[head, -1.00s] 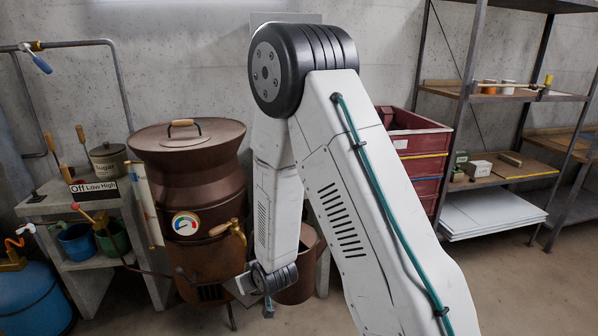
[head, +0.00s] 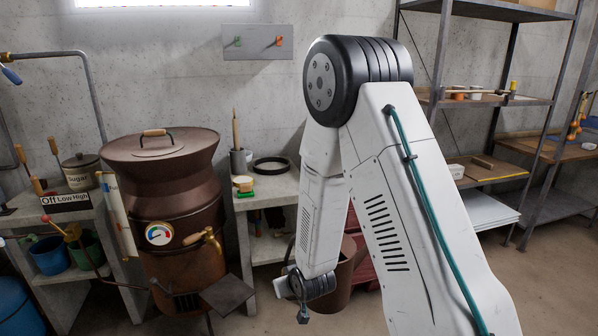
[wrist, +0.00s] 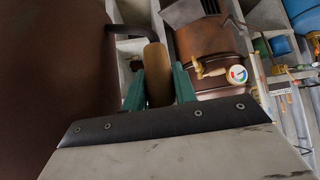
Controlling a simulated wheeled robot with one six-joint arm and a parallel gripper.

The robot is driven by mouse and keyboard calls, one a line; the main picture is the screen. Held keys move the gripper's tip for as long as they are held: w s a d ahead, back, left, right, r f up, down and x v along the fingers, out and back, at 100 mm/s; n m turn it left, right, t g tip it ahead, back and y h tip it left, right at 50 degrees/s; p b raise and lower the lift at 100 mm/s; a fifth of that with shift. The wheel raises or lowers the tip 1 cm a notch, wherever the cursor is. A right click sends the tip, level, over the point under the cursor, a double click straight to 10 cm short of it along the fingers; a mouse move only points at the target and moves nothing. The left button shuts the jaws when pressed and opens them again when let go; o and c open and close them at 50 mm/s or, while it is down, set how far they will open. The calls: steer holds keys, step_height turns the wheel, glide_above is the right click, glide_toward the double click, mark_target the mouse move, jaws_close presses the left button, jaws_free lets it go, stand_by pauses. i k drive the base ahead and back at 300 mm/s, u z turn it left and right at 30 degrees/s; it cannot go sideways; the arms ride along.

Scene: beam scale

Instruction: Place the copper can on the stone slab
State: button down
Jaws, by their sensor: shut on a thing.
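The copper can (head: 340,285) is a large brown open vessel, partly hidden behind my arm in the head view. In the wrist view its brown side (wrist: 45,80) fills the left. My gripper (head: 303,312) is shut on the can's handle; the wrist view shows its green fingers (wrist: 159,88) on either side of the wooden grip (wrist: 157,72). The can hangs beside the gripper, apart from the boiler. A pale stone slab (head: 284,184) tops the bench behind, left of my arm; a black ring and small items lie on it.
A brown boiler (head: 175,205) with a tap and gauge stands left of the bench, with a dark plate (head: 227,293) jutting from its front. A left stand (head: 60,212) holds pots and tools. A metal shelf (head: 470,100) stands at right. The slab's front part looks bare.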

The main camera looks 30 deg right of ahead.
mark_target(289, 181)
steer(key=z, duration=0.55)
steer(key=i, duration=0.9)
steer(key=u, duration=0.35)
